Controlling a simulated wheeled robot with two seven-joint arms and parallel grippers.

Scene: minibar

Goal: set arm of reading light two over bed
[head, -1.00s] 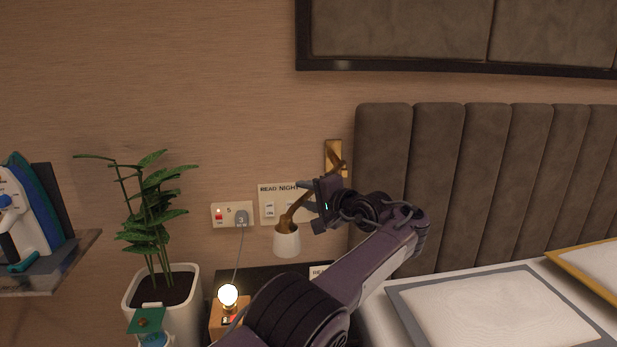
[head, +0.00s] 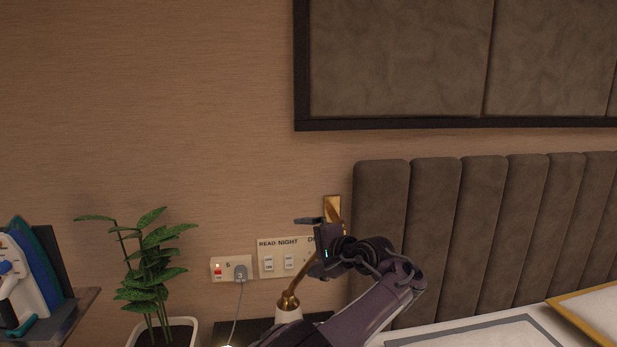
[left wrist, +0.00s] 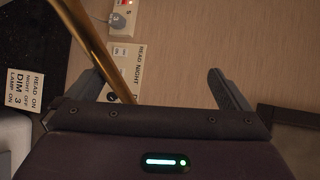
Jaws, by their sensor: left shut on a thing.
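The reading light hangs from a brass wall plate (head: 332,208) beside the headboard. Its brass arm (head: 303,279) slants down and left to a white shade (head: 288,315), which is cut off behind my arm. In the left wrist view the brass arm (left wrist: 96,45) runs down at a slant beside the left finger of my left gripper (left wrist: 157,85). The exact contact is hidden. My right gripper is not in view.
Switch panels (head: 279,258) and a socket with a grey plug (head: 240,272) are on the wall left of the light. A potted plant (head: 150,270) stands at lower left. The padded headboard (head: 435,235) and the bed (head: 470,335) are on the right.

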